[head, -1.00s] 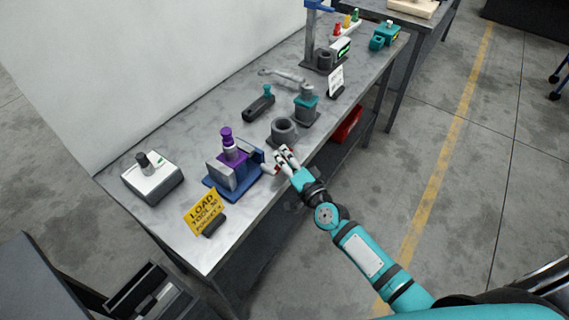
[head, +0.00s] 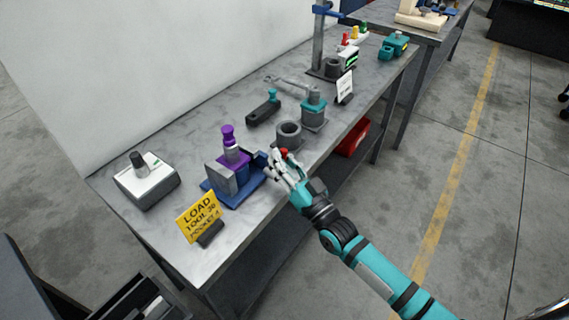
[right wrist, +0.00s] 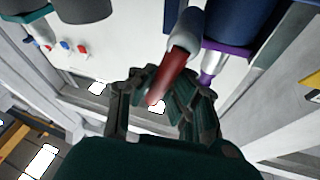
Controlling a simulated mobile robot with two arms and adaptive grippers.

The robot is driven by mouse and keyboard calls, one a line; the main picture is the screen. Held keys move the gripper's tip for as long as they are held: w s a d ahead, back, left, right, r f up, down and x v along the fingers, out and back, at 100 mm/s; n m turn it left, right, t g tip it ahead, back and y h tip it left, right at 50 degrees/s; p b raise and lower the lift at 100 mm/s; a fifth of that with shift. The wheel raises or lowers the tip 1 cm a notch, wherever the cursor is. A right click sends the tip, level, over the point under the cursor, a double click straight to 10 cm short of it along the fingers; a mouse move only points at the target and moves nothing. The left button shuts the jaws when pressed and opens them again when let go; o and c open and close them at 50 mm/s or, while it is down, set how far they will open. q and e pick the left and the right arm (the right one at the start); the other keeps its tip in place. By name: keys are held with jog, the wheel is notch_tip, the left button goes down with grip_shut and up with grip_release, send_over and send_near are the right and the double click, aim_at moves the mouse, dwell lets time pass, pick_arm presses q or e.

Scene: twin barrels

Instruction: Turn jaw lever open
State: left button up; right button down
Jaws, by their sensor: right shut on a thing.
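The blue-based fixture (head: 248,196) stands at the bench's front edge, with a grey block and a purple tool holder (head: 229,142) upright in it. Its jaw lever has a red grip (head: 284,152), whose end shows just above my fingers. My right gripper (head: 280,167) is beside the fixture's right side, shut on the lever. In the right wrist view, the red grip (right wrist: 166,87) and its pale shaft pass between the fingers of the right gripper (right wrist: 160,92). My fingers hide part of the lever in the head view. My left gripper is not in view.
A grey ring (head: 288,134) stands close behind my right gripper. A yellow sign (head: 200,217) and a white box (head: 147,181) are to the left.

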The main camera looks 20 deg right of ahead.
jog(key=shift+s+a+n+y+b, duration=0.3)
jog(key=shift+n+y, duration=0.1)
jog(key=shift+n, duration=0.45)
jog(key=shift+s+a+n+y+b, duration=0.15)
jog(key=shift+a+n+y+b, duration=0.2)
jog(key=shift+n, duration=0.5)
jog(key=shift+y, duration=0.25)
jog(key=shift+s+f+n, duration=0.1)
jog(key=shift+n, duration=0.2)
jog(key=c, duration=1.2)
grip_release()
jog(key=shift+s+r, duration=0.1)
jog(key=shift+r, duration=0.1)
jog(key=shift+c, duration=0.2)
jog(key=shift+d+f, duration=0.1)
jog(key=shift+d, duration=0.05)
jog(key=v, duration=1.1)
jog(key=shift+s+d, duration=0.15)
jog(key=shift+s, duration=0.25)
